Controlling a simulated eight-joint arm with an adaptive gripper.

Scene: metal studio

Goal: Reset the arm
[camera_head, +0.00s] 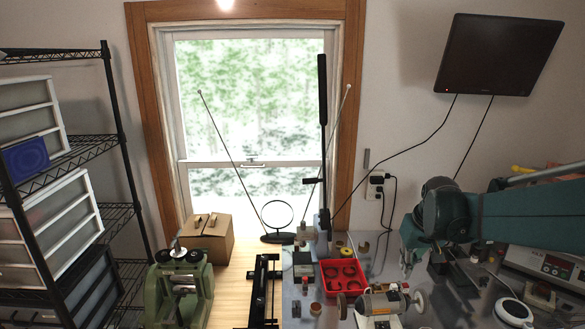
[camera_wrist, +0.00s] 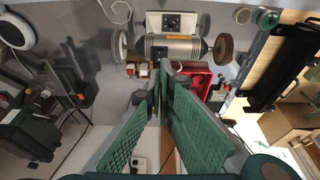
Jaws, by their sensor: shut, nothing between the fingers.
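My teal arm reaches in from the right in the head view. My gripper (camera_head: 406,264) hangs at its end, pointing down above the grey bench. In the wrist view, the green ribbed fingers of my gripper (camera_wrist: 163,78) run up from the bottom edge and come together at the tips. The gripper is shut and nothing shows between the tips. In the wrist view, the bench grinder (camera_wrist: 172,47) and the red tray (camera_wrist: 198,82) lie beyond the tips, apart from them.
The grinder (camera_head: 382,301) and red tray (camera_head: 343,279) stand on the bench left of my gripper. A monitor (camera_head: 498,54) hangs above. Equipment crowds the right side.

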